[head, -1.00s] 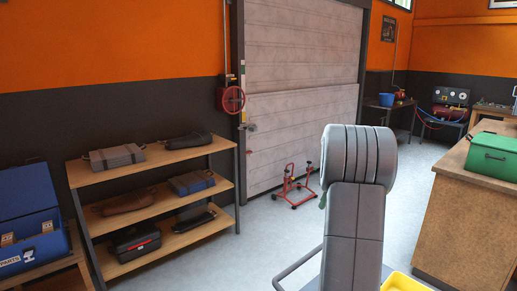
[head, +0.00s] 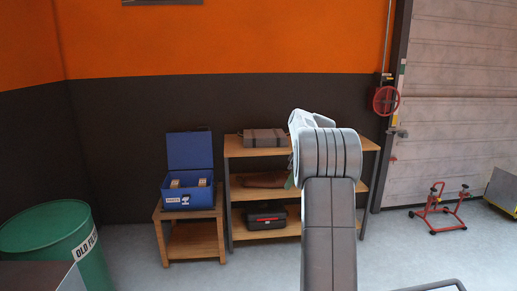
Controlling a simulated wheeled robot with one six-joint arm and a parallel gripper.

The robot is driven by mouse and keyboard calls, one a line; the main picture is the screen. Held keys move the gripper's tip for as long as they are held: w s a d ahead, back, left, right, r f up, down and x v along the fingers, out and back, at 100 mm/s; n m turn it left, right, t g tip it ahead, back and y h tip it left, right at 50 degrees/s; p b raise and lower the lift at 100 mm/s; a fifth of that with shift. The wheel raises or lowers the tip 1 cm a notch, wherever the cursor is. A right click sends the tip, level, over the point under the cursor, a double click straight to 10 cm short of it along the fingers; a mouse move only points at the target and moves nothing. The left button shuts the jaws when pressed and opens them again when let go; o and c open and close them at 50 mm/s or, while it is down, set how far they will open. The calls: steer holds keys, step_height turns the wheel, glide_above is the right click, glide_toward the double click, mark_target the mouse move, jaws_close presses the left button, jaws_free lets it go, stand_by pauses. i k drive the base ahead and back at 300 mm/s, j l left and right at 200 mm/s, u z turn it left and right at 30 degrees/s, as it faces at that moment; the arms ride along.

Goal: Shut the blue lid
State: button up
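A blue box (head: 190,202) stands on a small wooden table (head: 194,229) left of the middle in the head view. Its blue lid (head: 189,150) is up, standing roughly upright at the back of the box. Light-coloured items show inside at the box's front. My grey arm rises at the right of the middle, in front of the shelf and to the right of the box. My gripper is hidden behind the arm's links, so I cannot see its fingers.
A wooden shelf (head: 265,231) with cases and bags stands right beside the small table. A green drum (head: 52,240) stands at the left front. A red stand (head: 437,208) is on the floor at the right. The floor before the small table looks clear.

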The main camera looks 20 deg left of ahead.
mark_target(188, 150)
steer(key=i+j+u, duration=0.2)
steer(key=j, duration=0.4)
steer(key=i+j+u, duration=0.2)
steer(key=i+j, duration=0.25)
steer(key=i+j+u, duration=0.2)
steer(key=i+j, duration=0.2)
steer(key=j, duration=0.15)
steer(key=i+z, duration=0.25)
steer(key=i, duration=0.65)
steer(key=i+j+z, duration=0.2)
steer(key=i, duration=0.7)
steer(key=i+u, duration=0.35)
steer(key=i, duration=0.15)
steer(key=i+l+u, duration=0.2)
steer(key=i+u, duration=0.2)
steer(key=i+l+u, duration=0.35)
steer(key=i, duration=0.2)
